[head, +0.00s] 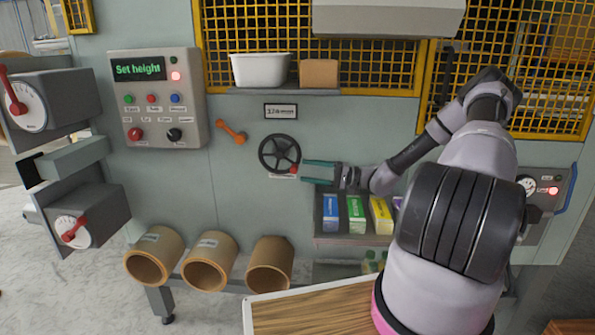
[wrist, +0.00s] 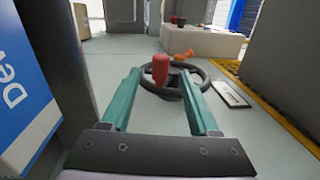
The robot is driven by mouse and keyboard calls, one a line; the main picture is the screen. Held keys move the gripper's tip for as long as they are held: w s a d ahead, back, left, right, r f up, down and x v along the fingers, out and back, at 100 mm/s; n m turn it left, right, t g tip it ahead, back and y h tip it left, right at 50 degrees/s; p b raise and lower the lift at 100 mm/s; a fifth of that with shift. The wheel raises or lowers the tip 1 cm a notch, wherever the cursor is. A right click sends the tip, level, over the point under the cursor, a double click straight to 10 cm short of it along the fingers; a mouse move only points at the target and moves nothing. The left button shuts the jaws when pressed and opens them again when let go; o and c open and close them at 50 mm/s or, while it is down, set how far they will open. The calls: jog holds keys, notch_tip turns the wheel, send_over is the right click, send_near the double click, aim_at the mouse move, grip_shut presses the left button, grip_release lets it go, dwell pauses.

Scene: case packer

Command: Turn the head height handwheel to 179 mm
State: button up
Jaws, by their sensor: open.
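The black handwheel (head: 279,154) is mounted on the grey-green machine front, below a small readout plate (head: 281,111) whose number is too small to read surely. In the wrist view the handwheel (wrist: 203,72) lies straight ahead, with an upright red handle knob (wrist: 160,69) on its rim. My gripper (head: 304,171) is at the lower right edge of the wheel. Its teal fingers are apart, and in the wrist view my gripper (wrist: 158,76) has the red knob showing between the fingertips. I cannot tell whether either finger touches it.
An orange lever (head: 232,132) is left of the wheel. A control panel (head: 157,97) shows "Set height" with a red lamp. Small cartons (head: 355,214) stand on a shelf below my gripper. A white bin (head: 260,69) and a brown block (head: 318,73) sit on the ledge above.

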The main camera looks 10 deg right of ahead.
jog(key=shift+v, duration=2.8)
jog(key=shift+r, duration=0.1)
jog(key=c, duration=0.5)
jog(key=shift+s+r+n+g, duration=0.15)
jog(key=shift+r+n+g, duration=0.3)
jog(key=shift+n, duration=0.35)
grip_shut()
jog(key=d+r+n+g+h, duration=0.1)
jog(key=d+r+n+h, duration=0.3)
jog(key=r+n, duration=0.95)
jog(key=w+a+f+n+h, duration=0.1)
jog(key=w+a+f+n, duration=0.1)
jog(key=a+f, duration=0.8)
jog(key=shift+w+a+n, duration=0.4)
jog(key=shift+a+n, duration=0.1)
jog(key=shift+n, duration=0.15)
